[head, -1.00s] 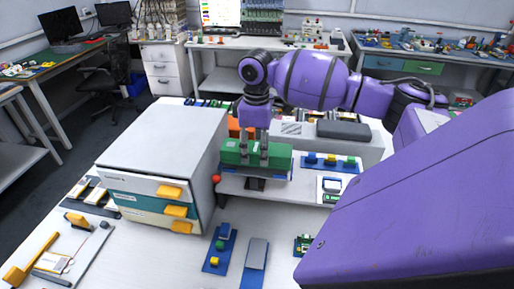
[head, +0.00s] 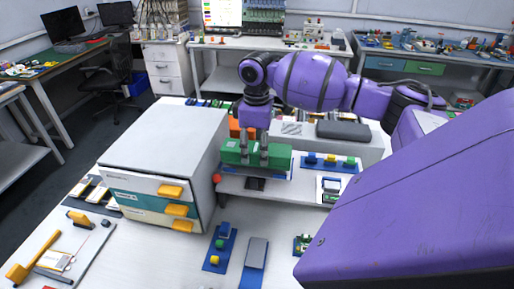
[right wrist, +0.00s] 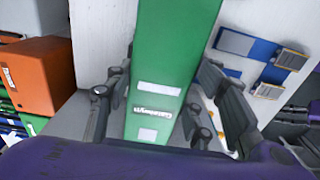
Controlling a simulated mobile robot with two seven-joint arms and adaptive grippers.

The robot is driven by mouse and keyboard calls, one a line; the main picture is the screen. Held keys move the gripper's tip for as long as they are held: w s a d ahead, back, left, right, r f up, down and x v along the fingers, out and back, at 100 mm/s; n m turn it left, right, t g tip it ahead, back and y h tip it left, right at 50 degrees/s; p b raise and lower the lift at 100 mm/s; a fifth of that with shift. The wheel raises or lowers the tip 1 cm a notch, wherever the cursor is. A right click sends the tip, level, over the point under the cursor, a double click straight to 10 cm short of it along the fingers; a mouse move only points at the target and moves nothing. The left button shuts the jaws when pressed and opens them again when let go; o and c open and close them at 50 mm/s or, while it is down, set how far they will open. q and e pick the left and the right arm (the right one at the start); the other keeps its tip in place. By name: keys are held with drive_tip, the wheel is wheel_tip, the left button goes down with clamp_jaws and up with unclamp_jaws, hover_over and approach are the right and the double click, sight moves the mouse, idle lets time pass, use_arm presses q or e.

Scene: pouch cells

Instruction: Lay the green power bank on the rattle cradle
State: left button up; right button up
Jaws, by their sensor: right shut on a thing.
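The green power bank (head: 231,155) is a long green block at the raised white shelf in the head view. My right gripper (head: 254,160) points down from above, its fingers shut on the power bank. In the right wrist view the power bank (right wrist: 170,60), with white labels, runs between the fingers (right wrist: 160,85). A blue edge and a dark piece (head: 255,183) show just below it; I cannot tell whether it touches them or which part is the rattle cradle. My left gripper is out of view.
A white drawer cabinet (head: 165,145) with yellow handles stands close on the left. A red ball (head: 216,178) sits beside the shelf. A blue tray with small parts (head: 330,162) lies to the right. An orange box (right wrist: 35,75) shows in the wrist view.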

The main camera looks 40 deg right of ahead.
sight(257, 147)
drive_tip(key=shift+f, duration=1.1)
drive_tip(key=o, duration=1.5)
drive_tip(key=shift+o, duration=0.2)
drive_tip(key=shift+f, duration=0.1)
wheel_tip(257, 147, up, 12)
drive_tip(key=shift+r, duration=0.1)
